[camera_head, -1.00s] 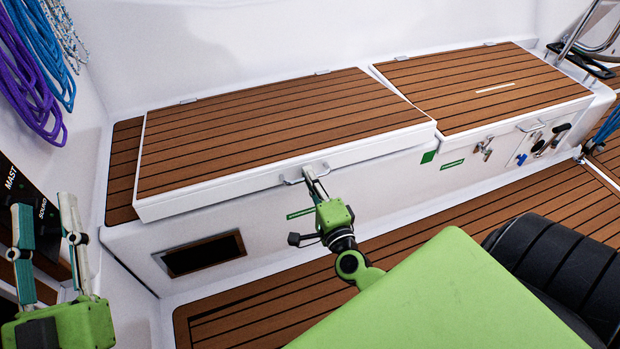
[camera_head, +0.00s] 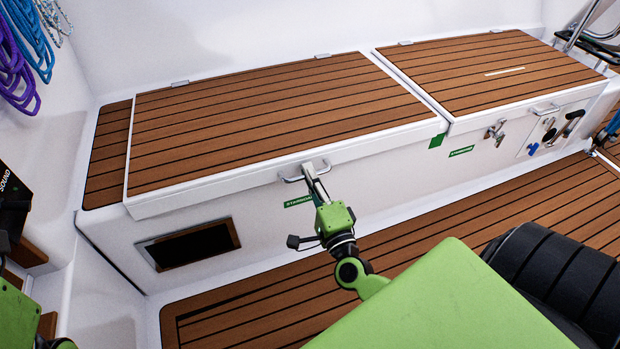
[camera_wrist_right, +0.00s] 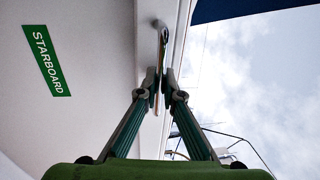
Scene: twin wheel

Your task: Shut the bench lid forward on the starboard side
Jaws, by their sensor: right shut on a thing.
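The forward starboard bench lid (camera_head: 260,120) is a long teak-slatted panel with a white rim, hinged along the wall. It lies down level, or almost so; I cannot tell if a thin gap stays under its front edge. Its metal handle (camera_head: 291,180) is on the front rim and also shows in the right wrist view (camera_wrist_right: 159,27). My right gripper (camera_head: 309,171) is shut on this handle, its fingers close together in the right wrist view (camera_wrist_right: 159,78). Part of my left arm shows at the lower left edge; its fingers are out of view.
A second teak lid (camera_head: 490,80) lies shut to the right, with latches and switches below it. A green STARBOARD label (camera_head: 298,201) and a dark opening (camera_head: 190,245) are on the bench front. Coiled ropes (camera_head: 22,50) hang at the left. Teak floor (camera_head: 235,315) runs in front.

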